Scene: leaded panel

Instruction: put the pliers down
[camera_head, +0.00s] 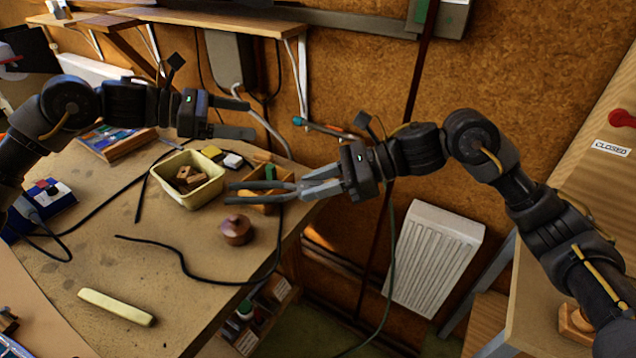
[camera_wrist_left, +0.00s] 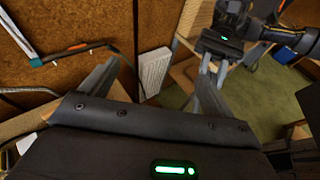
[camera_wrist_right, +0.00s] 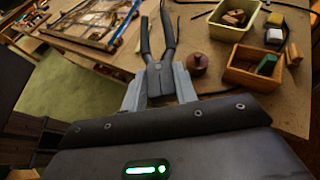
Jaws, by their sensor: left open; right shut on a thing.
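The pliers (camera_head: 262,187) have long dark handles and are held by my right gripper (camera_head: 308,187). In the right wrist view the pliers (camera_wrist_right: 158,45) are gripped near the pivot, with the handles pointing away from the gripper. In the head view they extend left over the bench's right end, by the wooden box; the gap below them is hard to judge. My left gripper (camera_head: 246,119) is open and empty above the back of the bench. The left wrist view shows nothing between its fingers.
The bench (camera_head: 200,250) holds a cream tub (camera_head: 190,200) with wooden blocks, a small wooden box (camera_head: 262,204), a round brown wooden knob (camera_head: 236,230), a black strip (camera_head: 190,275) and a pale bar (camera_head: 116,307). The bench front between strip and bar is clear. A radiator (camera_head: 435,258) is on the wall.

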